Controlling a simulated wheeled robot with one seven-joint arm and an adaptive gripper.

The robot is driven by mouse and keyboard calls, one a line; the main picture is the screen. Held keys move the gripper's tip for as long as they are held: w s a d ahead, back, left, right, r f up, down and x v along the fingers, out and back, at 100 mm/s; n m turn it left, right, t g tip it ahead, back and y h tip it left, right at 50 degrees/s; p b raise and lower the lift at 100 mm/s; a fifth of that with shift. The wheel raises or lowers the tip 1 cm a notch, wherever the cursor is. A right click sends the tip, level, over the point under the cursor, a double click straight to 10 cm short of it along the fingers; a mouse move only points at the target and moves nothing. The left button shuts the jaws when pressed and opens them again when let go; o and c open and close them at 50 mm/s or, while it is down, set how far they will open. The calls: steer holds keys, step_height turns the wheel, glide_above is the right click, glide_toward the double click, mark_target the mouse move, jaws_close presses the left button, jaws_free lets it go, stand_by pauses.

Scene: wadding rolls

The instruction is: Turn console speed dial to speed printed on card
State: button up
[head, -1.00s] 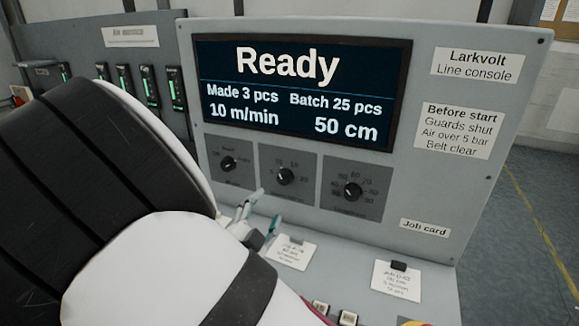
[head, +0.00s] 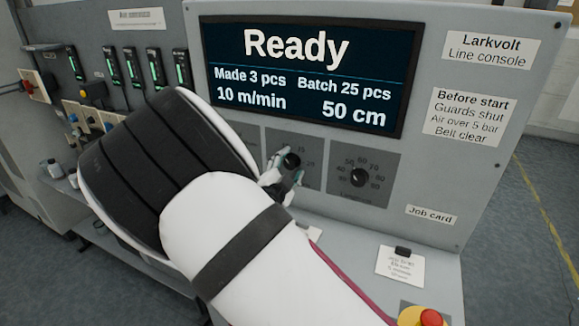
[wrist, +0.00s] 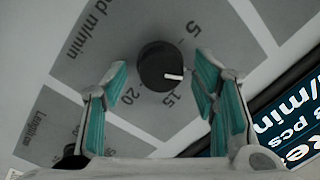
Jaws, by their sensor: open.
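The black speed dial (wrist: 160,66) with a white pointer is centred in the wrist view, on a grey panel marked m/min. The marks 5, 15 and 20 show; the pointer aims between 5 and 15, at a spot behind a finger. My gripper (wrist: 160,78) is open, its teal-padded fingers on either side of the dial, with gaps visible. In the head view my gripper (head: 284,174) is at the same dial (head: 291,160) and partly hides it. The console screen (head: 305,75) reads Ready, 10 m/min, 50 cm. A clipped card (head: 402,268) lies under the Job card label; its print is too small to read.
The length dial (head: 359,177) is just right of my gripper. A red emergency button (head: 430,317) is at the bottom right. My arm covers the console's left and lower parts. Grey cabinets with green-lit units (head: 132,72) stand at the left.

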steer(key=c, duration=1.2)
steer(key=shift+o, duration=0.2)
steer(key=shift+n, duration=0.3)
steer(key=shift+r+n+p, duration=0.15)
steer(key=shift+n+p, duration=0.55)
steer(key=shift+n, duration=0.1)
steer(key=n+p, duration=0.1)
steer(key=n, duration=0.2)
steer(key=shift+p, duration=0.3)
steer(key=n, duration=0.3)
steer(key=n+g+p, duration=0.1)
steer(key=n, duration=0.2)
steer(key=shift+w+a+h, duration=0.1)
steer(key=shift+a+h, duration=0.05)
steer(key=shift+h, duration=0.25)
steer(key=shift+n, duration=0.3)
